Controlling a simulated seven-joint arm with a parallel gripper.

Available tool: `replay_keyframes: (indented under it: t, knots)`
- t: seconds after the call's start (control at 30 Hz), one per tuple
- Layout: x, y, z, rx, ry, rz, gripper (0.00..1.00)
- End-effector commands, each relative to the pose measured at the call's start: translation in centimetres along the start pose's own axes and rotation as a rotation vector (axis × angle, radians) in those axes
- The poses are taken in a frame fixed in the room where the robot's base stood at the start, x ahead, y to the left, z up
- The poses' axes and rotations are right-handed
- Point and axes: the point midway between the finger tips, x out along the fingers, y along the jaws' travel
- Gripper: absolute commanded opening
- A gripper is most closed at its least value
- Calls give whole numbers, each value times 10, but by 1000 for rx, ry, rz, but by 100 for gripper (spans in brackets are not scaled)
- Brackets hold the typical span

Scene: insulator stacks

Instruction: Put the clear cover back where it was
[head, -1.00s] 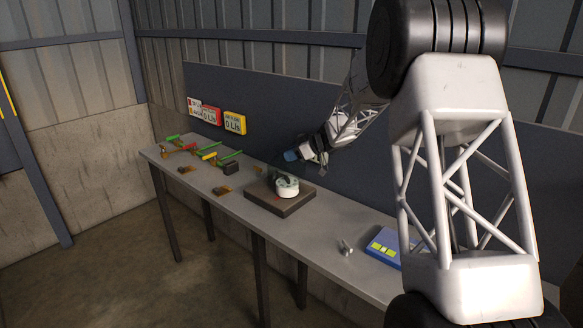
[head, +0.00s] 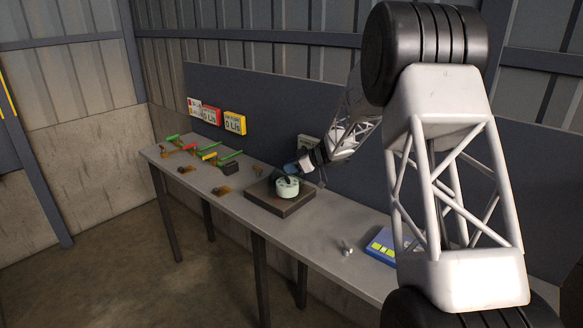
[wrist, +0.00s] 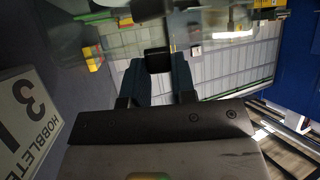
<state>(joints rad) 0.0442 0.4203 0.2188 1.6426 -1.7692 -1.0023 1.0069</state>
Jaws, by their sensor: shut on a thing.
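My gripper (head: 291,169) is over the back of a round pale device (head: 288,188) on a dark square base (head: 279,203), in the head view. In the wrist view, my gripper's two dark blue fingers (wrist: 157,80) are shut on a small black knob (wrist: 157,61). A see-through sheet around the knob appears to be the clear cover (wrist: 225,62); I see its glassy edges and the scene through it. In the head view I cannot make out the cover's outline, nor whether it touches the device.
Several padlocks and coloured handles (head: 205,152) lie on the bench's far left. A blue box with yellow-green panels (head: 383,245) and a small metal piece (head: 347,246) are at the right. Signs (head: 234,122) hang on the back panel.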

Motion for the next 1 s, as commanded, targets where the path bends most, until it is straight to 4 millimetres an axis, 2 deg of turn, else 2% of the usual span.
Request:
replay_keyframes:
  t: [0.17, 0.2, 0.37, 0.8, 1.0]
  knots:
    - [2, 0, 3, 0, 0, 0, 0]
    - [2, 0, 4, -1, 0, 0, 28]
    - [2, 0, 4, 0, 0, 0, 50]
    - [0, 0, -1, 0, 0, 0, 50]
    - [-18, 0, -1, 1, 0, 1, 50]
